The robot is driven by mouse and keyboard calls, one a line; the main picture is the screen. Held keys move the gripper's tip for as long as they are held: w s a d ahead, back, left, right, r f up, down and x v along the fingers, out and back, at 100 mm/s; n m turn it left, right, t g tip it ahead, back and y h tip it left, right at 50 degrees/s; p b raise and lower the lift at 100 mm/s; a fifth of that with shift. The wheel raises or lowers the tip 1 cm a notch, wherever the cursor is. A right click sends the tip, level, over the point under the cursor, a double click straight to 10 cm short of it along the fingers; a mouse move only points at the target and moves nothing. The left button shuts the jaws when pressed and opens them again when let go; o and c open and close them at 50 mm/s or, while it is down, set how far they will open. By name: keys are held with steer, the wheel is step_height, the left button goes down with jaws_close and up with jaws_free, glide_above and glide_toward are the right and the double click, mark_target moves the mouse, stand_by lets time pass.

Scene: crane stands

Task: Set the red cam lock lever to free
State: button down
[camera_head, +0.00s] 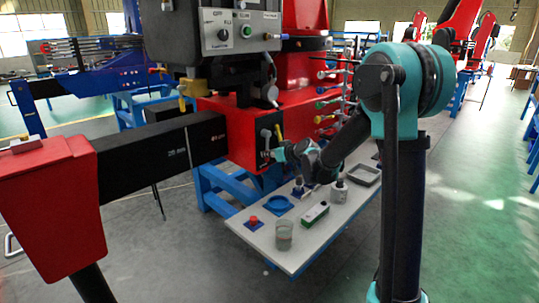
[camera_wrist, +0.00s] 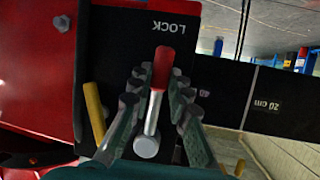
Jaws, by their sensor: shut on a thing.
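The cam lock lever (camera_wrist: 155,102) shows in the wrist view as a metal bar with a red tip and a round silver pivot end. It sits on a black plate (camera_wrist: 115,45), with the red end pointing up the picture toward the white word LOCK. My gripper (camera_wrist: 158,92) has its fingers on both sides of the lever and is shut on it. No FREE marking is readable.
A yellow handle (camera_wrist: 94,115) stands close left of my gripper in the wrist view. A black boom (camera_head: 165,150) runs left from the housing. Below is a white-topped bench (camera_head: 272,243) with a red button, a green-and-white box, a glass and a tray.

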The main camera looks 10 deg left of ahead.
steer(key=s+a+m+g, duration=0.1)
steer(key=s+m+g+y, duration=0.1)
steer(key=shift+s+a+r+m, duration=0.1)
steer(key=shift+a+r+m, duration=0.25)
steer(key=shift+r+m, duration=0.05)
steer(key=s+a+r+m+g+y, duration=0.2)
steer(key=s+r+m+g+y, duration=0.1)
steer(key=r+m, duration=0.4)
steer(key=shift+s+a+r+m+g+y, duration=0.25)
steer(key=shift+a+m+g+y, duration=0.2)
steer(key=shift+m+y, duration=0.75)
steer(key=c, duration=1.4)
jaws_free()
steer(key=shift+d, duration=0.1)
steer(key=v, duration=1.2)
steer(key=shift+f, duration=0.1)
